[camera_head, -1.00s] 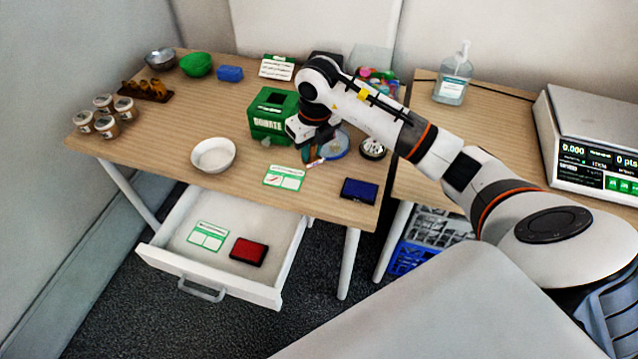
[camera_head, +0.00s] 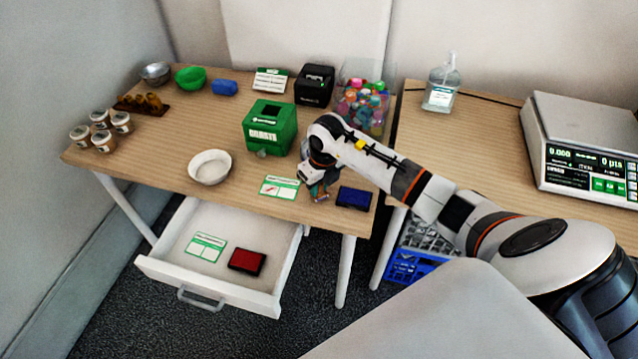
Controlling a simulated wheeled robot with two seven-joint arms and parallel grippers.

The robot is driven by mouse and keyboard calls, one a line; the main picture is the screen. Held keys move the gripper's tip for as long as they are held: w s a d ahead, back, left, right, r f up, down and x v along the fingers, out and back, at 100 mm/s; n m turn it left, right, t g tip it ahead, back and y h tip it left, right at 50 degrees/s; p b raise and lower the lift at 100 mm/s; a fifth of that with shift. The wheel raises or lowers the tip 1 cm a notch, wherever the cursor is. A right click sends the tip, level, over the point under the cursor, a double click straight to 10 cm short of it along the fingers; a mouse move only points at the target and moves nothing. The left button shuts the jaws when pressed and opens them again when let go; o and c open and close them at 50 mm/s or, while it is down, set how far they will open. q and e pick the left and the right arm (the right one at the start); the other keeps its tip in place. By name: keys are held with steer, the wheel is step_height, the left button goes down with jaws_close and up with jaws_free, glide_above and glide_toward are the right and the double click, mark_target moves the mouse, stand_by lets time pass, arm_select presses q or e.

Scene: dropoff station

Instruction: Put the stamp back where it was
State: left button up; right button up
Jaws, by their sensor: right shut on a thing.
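My right gripper (camera_head: 319,194) is just above the table near its front edge, between a green-and-white card and a blue ink pad (camera_head: 355,198). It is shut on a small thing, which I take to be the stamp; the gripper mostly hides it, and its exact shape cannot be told. The card (camera_head: 280,187) lies flat left of the gripper. A red ink pad (camera_head: 247,261) and another card (camera_head: 205,247) lie in the open drawer (camera_head: 172,268). My left gripper is not in view.
A green donation box (camera_head: 270,128) stands behind the gripper, and a white bowl (camera_head: 210,167) is to its left. A clear bin of colourful caps (camera_head: 362,105) and a black device (camera_head: 314,86) stand at the back. A scale (camera_head: 585,150) is on the right table.

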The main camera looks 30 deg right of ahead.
mark_target(323, 196)
steer(key=shift+f, duration=0.15)
steer(key=o, duration=0.8)
steer(key=shift+r, duration=0.2)
steer(key=r, duration=0.4)
steer(key=s+r, duration=0.1)
steer(key=r, duration=0.7)
steer(key=shift+s+d, duration=0.1)
steer(key=shift+s, duration=0.2)
